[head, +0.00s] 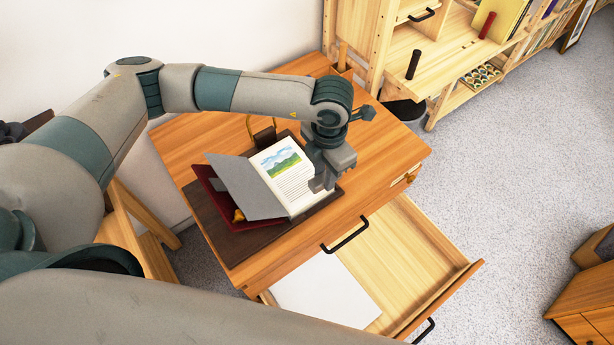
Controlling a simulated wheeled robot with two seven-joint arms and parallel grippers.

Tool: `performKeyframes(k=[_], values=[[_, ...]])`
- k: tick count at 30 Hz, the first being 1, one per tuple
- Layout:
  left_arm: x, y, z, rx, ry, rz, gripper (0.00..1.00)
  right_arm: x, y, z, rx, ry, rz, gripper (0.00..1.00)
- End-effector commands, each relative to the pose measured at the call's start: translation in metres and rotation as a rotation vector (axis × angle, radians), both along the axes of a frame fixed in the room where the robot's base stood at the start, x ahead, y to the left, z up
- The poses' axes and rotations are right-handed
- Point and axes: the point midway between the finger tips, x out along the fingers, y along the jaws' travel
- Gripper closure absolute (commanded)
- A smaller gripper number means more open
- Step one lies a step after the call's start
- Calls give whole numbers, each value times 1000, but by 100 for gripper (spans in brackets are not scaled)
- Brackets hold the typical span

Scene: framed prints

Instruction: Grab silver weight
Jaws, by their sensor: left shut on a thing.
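My left gripper (322,182) points down at the right edge of the open book (290,180) on the desk. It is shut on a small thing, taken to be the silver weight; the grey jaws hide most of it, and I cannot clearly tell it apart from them. The book's right page has a landscape picture and text. A grey sheet or board (245,185) stands tilted on its left side, above a dark red cover (212,190). My right gripper is not in view.
The book lies on a dark mat (245,245) on the wooden desk (385,150). Below, a drawer (410,245) is open with white paper (325,290) inside.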

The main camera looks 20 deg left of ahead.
Motion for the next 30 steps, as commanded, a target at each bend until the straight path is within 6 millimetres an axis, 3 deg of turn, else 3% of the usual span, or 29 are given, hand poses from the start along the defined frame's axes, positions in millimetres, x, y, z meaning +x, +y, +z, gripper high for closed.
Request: performKeyframes(k=[3,10,30], values=[[-4,-22,10,-2,-4,-5,100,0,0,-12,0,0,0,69],[-10,-45,27,-1,-2,-2,100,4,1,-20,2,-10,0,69],[-11,-50,31,0,-1,-1,100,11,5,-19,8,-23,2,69]])
